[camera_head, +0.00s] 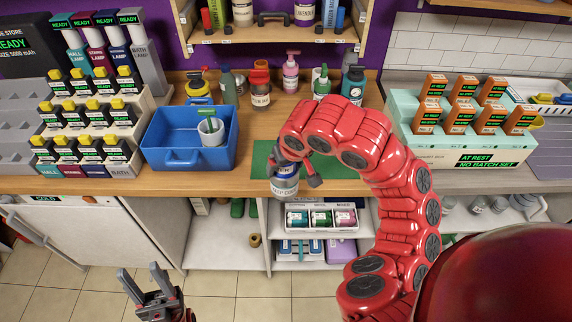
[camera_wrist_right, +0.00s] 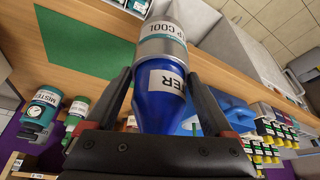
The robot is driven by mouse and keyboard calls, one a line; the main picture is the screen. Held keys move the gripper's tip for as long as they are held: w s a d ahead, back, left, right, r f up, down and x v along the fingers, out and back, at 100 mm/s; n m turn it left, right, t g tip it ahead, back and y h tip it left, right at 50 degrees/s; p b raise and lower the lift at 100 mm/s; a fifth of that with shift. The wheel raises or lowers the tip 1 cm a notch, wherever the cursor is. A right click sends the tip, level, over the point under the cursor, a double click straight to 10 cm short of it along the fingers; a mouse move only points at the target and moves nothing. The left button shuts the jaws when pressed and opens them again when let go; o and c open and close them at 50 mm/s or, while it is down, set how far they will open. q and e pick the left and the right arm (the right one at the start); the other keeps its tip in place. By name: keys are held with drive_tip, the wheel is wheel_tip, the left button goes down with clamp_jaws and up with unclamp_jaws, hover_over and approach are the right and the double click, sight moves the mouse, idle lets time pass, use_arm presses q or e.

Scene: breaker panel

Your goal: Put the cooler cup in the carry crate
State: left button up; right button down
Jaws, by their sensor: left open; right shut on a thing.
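The cooler cup (camera_head: 285,186) is a silver-grey cup with a "KEEP COOL" label and a blue part. My right gripper (camera_head: 298,172) is shut on it near the counter's front edge, by the green mat. In the right wrist view the cup's silver part (camera_wrist_right: 168,45) points away from the gripper, and the fingers (camera_wrist_right: 165,100) flank the blue part. The carry crate (camera_head: 172,158) is an open blue tub on the counter, left of the held cup. A white cup with a green stick (camera_head: 211,131) is inside it. My left gripper (camera_head: 150,291) is open and empty, low at the left.
A green mat (camera_head: 262,158) lies on the wooden counter (camera_head: 225,183). Bottles and jars (camera_head: 260,97) stand behind it. Racks of yellow-topped units (camera_head: 88,118) are left of the crate. A teal holder with orange units (camera_head: 470,143) is at the right.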

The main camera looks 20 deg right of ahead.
drive_tip(key=shift+r+p, duration=2.55)
drive_tip(key=shift+p, duration=0.25)
drive_tip(key=shift+f, duration=0.15)
